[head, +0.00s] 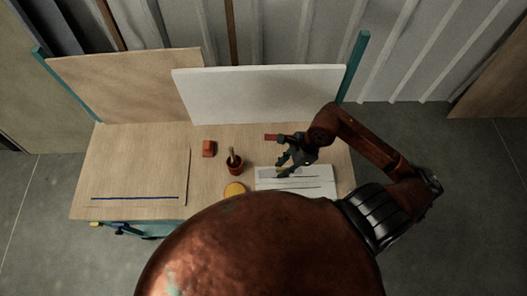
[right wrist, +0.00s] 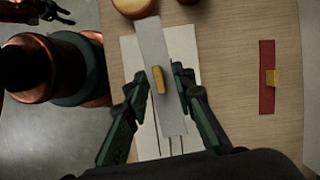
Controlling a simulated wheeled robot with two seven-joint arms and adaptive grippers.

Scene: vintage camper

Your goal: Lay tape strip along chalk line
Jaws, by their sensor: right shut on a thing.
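My right gripper (right wrist: 160,78) is shut on the yellow tab of a long pale grey strip (right wrist: 152,42), which I take as the tape strip. The strip lies slightly slanted between the fingers, over a white sheet with dark lines (right wrist: 192,62). In the head view, the right gripper (head: 281,172) is above this white sheet (head: 325,182). I cannot tell whether the strip touches it. A dark blue line (head: 135,198), probably the chalk line, runs across the board at the bench's left. My left gripper (right wrist: 48,12) shows at the right wrist view's upper left, its opening unclear.
A red strip with a yellow tab (right wrist: 267,98) lies beyond the sheet. A white panel (head: 265,93) stands behind.

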